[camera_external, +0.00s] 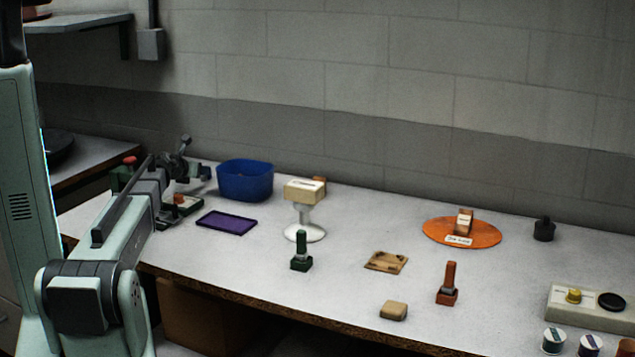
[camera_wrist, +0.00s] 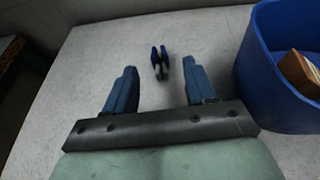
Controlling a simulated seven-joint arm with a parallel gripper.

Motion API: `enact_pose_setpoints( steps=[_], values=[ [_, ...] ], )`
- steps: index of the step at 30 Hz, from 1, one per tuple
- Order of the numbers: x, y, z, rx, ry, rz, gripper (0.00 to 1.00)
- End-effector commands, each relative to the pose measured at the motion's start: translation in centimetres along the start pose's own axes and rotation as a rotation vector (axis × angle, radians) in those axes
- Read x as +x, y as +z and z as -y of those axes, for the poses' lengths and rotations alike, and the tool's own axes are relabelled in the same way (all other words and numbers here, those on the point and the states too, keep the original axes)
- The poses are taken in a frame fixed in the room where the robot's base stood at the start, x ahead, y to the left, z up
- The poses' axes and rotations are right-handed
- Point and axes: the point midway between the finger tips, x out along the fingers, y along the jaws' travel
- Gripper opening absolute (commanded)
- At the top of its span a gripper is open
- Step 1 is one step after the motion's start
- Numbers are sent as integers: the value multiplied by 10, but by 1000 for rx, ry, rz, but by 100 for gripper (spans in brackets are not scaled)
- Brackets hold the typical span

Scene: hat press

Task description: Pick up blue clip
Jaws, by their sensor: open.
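In the wrist view, the blue clip (camera_wrist: 161,58), dark blue with a grey middle, lies on the light table just beyond my gripper, roughly midway between the fingers. My gripper (camera_wrist: 159,69) is open, with its two blue-grey fingers apart on either side of the clip's line and nothing held. In the external view, my gripper (camera_external: 194,157) reaches over the left end of the table, left of the blue bin. I cannot make out the clip for sure there.
The blue bin (camera_external: 245,181) stands close to the right finger in the wrist view (camera_wrist: 262,75), with a wooden block (camera_wrist: 298,72) inside. A purple tray (camera_external: 227,222), a white stand (camera_external: 305,232) and a green stamp (camera_external: 301,253) are nearby. The table left of the clip is clear.

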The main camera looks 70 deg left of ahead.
Motion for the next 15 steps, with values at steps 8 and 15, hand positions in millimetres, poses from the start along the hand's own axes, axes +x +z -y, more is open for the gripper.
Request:
enact_pose_setpoints(
  steps=[8,15],
  values=[
    [20,-1,-1,0,1,0,55],
    [47,-3,-3,1,0,0,55]
  ],
)
